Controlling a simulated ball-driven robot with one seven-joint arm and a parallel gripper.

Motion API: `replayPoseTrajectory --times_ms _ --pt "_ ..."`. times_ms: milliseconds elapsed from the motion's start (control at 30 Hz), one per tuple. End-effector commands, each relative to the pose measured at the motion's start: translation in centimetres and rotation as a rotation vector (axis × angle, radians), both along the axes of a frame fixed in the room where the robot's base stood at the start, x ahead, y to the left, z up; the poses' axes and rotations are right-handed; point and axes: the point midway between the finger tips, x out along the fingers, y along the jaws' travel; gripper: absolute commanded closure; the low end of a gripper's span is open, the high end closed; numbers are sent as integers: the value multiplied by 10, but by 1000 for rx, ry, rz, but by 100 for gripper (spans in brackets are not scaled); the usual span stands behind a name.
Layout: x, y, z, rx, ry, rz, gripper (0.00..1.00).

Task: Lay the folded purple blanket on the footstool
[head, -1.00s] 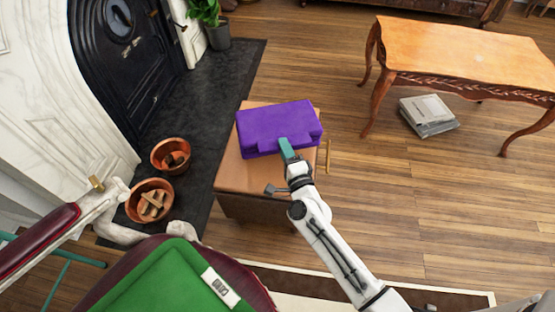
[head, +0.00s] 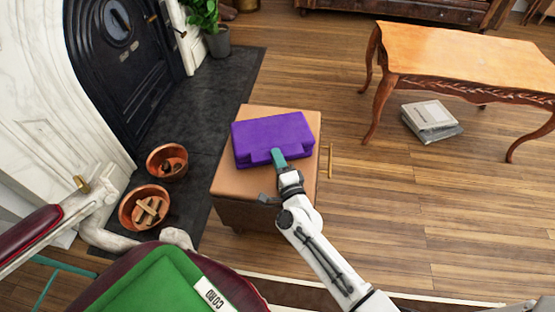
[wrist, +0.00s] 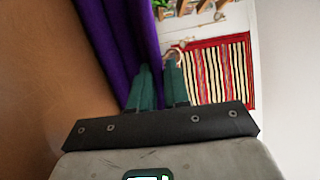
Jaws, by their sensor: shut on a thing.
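The folded purple blanket (head: 272,136) is a flat bundle over the top of the brown footstool (head: 236,182) in the head view. It lies within the stool top's outline; whether it rests fully on the top is hard to tell. My gripper (head: 278,155) is shut on the blanket's near edge, its teal fingers reaching in from the front. In the wrist view the purple blanket (wrist: 112,40) runs down to the teal fingers of my gripper (wrist: 158,80). A brown surface, likely the footstool (wrist: 45,90), fills the left side there.
Two copper pots (head: 145,207) stand on the dark hearth left of the stool. A green-topped chair (head: 160,285) is at the near left. A wooden table (head: 465,55) stands at the far right, with books (head: 432,120) under it. The floor between is mostly clear.

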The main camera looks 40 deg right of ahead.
Motion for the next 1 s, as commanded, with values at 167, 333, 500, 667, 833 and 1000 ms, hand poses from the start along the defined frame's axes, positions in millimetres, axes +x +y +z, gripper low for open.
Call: replayPoseTrajectory --times_ms 167,333,500,667,833,1000 --pt "0 0 -2 0 0 0 76" --pt "0 0 -2 0 1 0 60" --pt "0 0 -2 0 1 0 58" --pt "0 0 1 0 0 0 58" --pt "-21 10 -2 1 5 3 58" --pt "-54 23 -4 1 4 2 58"
